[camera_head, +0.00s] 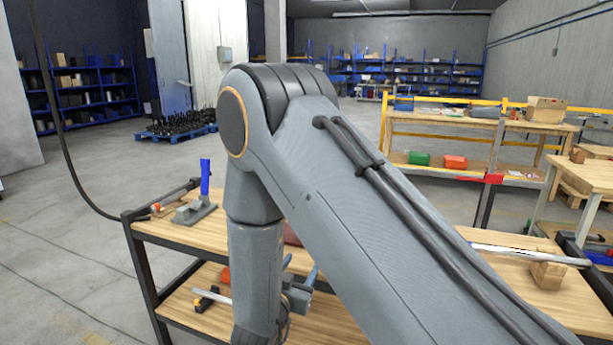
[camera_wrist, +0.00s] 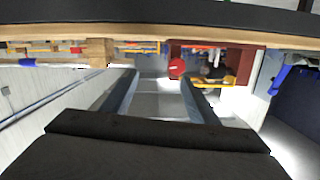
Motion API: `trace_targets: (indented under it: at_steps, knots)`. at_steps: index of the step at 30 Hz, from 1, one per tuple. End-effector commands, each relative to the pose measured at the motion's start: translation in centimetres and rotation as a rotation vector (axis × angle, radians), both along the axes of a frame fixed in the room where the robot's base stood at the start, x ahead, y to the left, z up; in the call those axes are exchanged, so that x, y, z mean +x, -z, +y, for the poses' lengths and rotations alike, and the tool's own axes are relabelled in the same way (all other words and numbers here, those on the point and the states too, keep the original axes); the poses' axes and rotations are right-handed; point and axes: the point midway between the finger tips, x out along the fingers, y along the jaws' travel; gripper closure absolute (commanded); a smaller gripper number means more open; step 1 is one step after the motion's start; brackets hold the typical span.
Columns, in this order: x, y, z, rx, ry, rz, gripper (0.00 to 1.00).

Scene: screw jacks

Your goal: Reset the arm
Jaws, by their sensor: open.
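My arm (camera_head: 330,180) fills the middle of the head view, bent at a large joint with its forearm hanging down over the workbench. My gripper (camera_head: 300,270) shows low beside the forearm, partly hidden by it. In the wrist view my gripper (camera_wrist: 157,78) has its two fingers apart with nothing between them. That view looks upside down, with the workbench edge (camera_wrist: 200,35) across its top. No screw jack is clearly recognisable.
The two-level wooden workbench (camera_head: 160,228) lies under my arm. A blue-handled tool (camera_head: 205,185) stands at its left end. A wooden block (camera_head: 547,274) and a metal bar (camera_head: 520,252) lie at right. Open floor (camera_head: 60,220) lies left.

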Motion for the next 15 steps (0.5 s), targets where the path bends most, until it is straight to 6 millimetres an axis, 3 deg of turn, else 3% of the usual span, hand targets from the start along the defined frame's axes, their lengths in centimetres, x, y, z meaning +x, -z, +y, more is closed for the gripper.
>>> trace_targets:
  at_steps: [9, 15]
  knots:
    - [1.6, -0.2, -1.5, 0.098, -0.074, 0.184, 0.46]
    - [1.0, -0.7, -3.4, 0.178, -0.164, 0.391, 0.46]
